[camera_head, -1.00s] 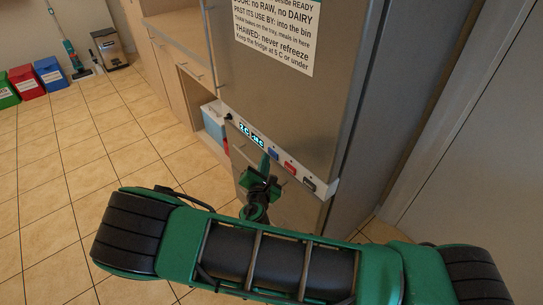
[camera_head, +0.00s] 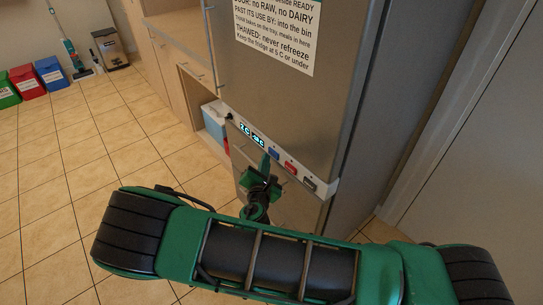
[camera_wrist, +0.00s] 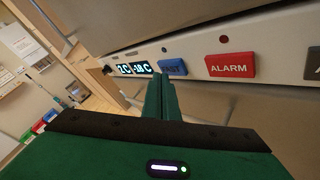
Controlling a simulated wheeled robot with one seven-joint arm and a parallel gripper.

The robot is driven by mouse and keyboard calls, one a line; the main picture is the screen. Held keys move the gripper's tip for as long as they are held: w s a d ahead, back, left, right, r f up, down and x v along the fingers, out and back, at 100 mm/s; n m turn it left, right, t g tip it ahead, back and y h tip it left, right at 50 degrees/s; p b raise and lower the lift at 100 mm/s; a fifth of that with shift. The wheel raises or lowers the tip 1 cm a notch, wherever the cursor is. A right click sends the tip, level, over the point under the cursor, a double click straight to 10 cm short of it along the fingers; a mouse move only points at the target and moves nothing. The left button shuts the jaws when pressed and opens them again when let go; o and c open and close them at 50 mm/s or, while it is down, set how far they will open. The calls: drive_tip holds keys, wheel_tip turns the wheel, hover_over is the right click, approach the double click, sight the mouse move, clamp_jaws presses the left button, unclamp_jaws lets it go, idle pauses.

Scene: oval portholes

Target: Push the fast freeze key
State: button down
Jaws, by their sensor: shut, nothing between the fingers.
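The fast freeze key is a blue button (camera_wrist: 173,67) marked FAST on the pale control strip of the fridge. It also shows in the head view (camera_head: 274,154), just right of the lit display. My green gripper (camera_wrist: 161,92) is shut and empty, its fingertips just in front of the strip. In the wrist view the fingertips overlap the lower left of the blue key. In the head view my gripper (camera_head: 264,163) is at the key's lower left. I cannot tell whether the tips touch the key or the strip.
A lit display (camera_wrist: 134,69) is left of the blue key. A red ALARM key (camera_wrist: 230,65) is to its right, then a dark key (camera_head: 309,183). The tall steel fridge (camera_head: 285,100) fills the space behind. Open tiled floor (camera_head: 60,180) lies to the left.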

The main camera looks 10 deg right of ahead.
drive_tip(key=shift+d, duration=0.15)
idle(0.5)
drive_tip(key=shift+w+d, duration=0.25)
idle(0.5)
drive_tip(key=shift+s+a, duration=0.25)
drive_tip(key=shift+a, duration=0.1)
idle(0.4)
drive_tip(key=s+a, duration=0.3)
drive_tip(key=a, duration=0.2)
drive_tip(key=shift+s, duration=0.2)
drive_tip(key=shift+s, duration=0.1)
idle(0.5)
